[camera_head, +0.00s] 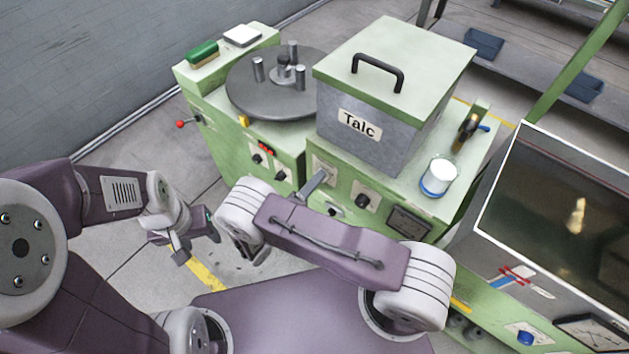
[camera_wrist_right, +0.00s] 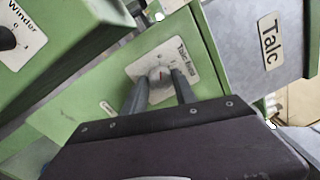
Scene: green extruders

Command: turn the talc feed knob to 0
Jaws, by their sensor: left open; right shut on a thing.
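The talc feed knob (camera_wrist_right: 157,78) is a small grey knob with a red mark, on a white plate (camera_wrist_right: 176,52) lettered "Talc feed" in the right wrist view. My right gripper (camera_wrist_right: 160,84) is shut on this knob, one dark finger on each side of it. The red mark points roughly toward the top of the view; the scale is too small to read. In the head view the plate (camera_head: 323,170) shows below the Talc hopper, and my right arm hides the knob. My left gripper (camera_head: 194,243) is open and empty above the floor, left of the machine.
The grey Talc hopper (camera_head: 356,150) with a green lid stands above the panel. A black knob (camera_head: 362,200) is to the right of the plate. A winder plate (camera_wrist_right: 20,45) is close left.

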